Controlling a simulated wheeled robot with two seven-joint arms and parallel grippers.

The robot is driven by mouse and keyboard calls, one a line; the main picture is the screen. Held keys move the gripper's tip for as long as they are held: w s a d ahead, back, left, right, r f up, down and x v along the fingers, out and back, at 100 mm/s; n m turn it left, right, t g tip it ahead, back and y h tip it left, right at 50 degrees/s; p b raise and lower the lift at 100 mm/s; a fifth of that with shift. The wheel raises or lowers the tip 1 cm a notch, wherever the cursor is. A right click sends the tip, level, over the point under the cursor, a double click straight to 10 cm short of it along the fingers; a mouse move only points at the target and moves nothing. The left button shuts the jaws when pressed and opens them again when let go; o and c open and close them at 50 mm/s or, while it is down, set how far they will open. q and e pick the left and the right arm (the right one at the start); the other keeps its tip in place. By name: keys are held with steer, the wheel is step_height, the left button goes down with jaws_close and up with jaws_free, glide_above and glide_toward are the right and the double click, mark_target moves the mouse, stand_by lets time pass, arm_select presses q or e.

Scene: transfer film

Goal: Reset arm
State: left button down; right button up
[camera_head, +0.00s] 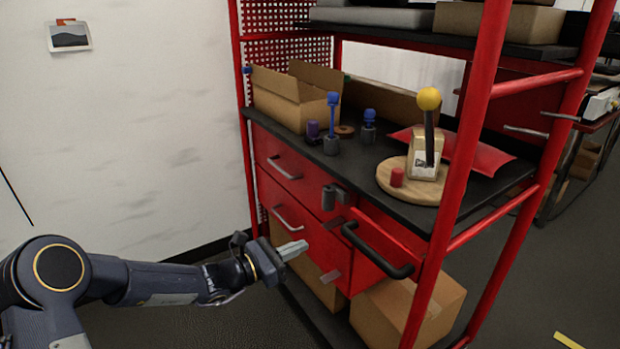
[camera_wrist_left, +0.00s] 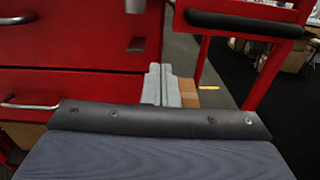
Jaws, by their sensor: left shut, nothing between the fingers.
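My left arm comes in from the left in the head view. Its gripper (camera_head: 292,250) is shut and empty, with the fingers together, in front of the red cabinet drawers (camera_head: 291,219). In the left wrist view the two grey fingers (camera_wrist_left: 161,85) lie side by side with nothing between them. The red cabinet front (camera_wrist_left: 70,45) fills the left of that view. My right gripper is in neither view.
A black handle (camera_head: 375,252) sticks out right of the gripper. Cardboard boxes (camera_head: 408,305) lie below. Floor at the left is clear.

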arm_select(q)
steer(key=s+a+r+m+g+y, duration=0.1)
steer(key=s+a+r+m+g, duration=0.2)
steer(key=s+m, duration=0.45)
steer(key=s+a+r+m+g+y, duration=0.1)
steer(key=s+r+m+g, duration=0.1)
steer(key=s+r+m, duration=0.5)
steer(key=s+a+f+m+y, duration=0.4)
steer(key=s+a, duration=0.2)
steer(key=s, duration=0.4)
steer(key=s+a+f+m+y, duration=0.4)
steer(key=s+a+y, duration=0.15)
steer(key=s, duration=0.55)
step_height(320, 180, up, 22)
steer(key=a+p, duration=0.1)
steer(key=p, duration=2)
steer(key=shift+a+f+t+p, duration=0.2)
steer(key=shift+f+t+p, duration=0.05)
steer(key=shift+t+p, duration=0.15)
steer(key=shift+s, duration=0.1)
